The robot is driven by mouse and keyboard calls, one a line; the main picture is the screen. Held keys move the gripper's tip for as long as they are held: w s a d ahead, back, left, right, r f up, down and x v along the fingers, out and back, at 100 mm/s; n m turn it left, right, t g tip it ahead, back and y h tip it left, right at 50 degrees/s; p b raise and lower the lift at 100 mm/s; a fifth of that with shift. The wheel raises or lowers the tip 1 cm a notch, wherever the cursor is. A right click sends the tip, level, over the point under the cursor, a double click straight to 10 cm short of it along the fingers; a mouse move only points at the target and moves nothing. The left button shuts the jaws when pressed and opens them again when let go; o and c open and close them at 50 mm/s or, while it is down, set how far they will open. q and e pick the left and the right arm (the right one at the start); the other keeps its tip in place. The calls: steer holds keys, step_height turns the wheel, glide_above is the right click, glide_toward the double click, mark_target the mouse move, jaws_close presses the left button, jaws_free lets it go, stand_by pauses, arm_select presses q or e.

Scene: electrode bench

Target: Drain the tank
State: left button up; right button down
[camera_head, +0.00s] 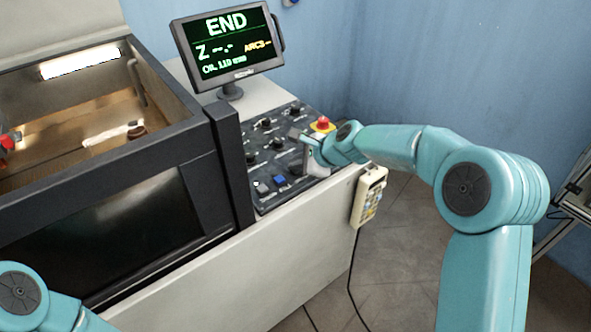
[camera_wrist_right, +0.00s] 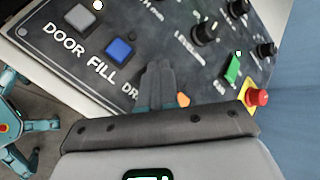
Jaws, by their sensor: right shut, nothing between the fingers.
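The dark control panel (camera_head: 262,152) lies on the machine's ledge. In the right wrist view, a grey button (camera_wrist_right: 80,17) is labelled DOOR and a blue button (camera_wrist_right: 119,49) FILL. A third label beginning "DR" is partly hidden behind my fingers. My right gripper (camera_wrist_right: 160,80) is shut and empty, its tips over the panel just right of the blue button. Contact cannot be told. A small orange piece (camera_wrist_right: 183,99) shows beside the fingers. In the head view, the right gripper (camera_head: 300,165) is at the panel's right side. The open tank (camera_head: 75,115) is at left. My left gripper is out of view.
A screen (camera_head: 228,45) reads END, with an oil line below. A red emergency stop (camera_head: 322,124) on yellow sits close to my right wrist. Knobs and a green switch (camera_wrist_right: 233,68) are on the panel. A cabled pendant (camera_head: 368,197) hangs at the ledge's right end.

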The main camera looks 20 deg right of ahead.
mark_target(299, 172)
steer(key=shift+f, duration=0.3)
steer(key=shift+r, duration=0.1)
stand_by(0.4)
steer(key=shift+r+p, duration=0.75)
steer(key=shift+r, duration=0.05)
step_height(299, 172, up, 5)
steer(key=p, duration=0.5)
steer(key=shift+r, duration=0.1)
stand_by(0.5)
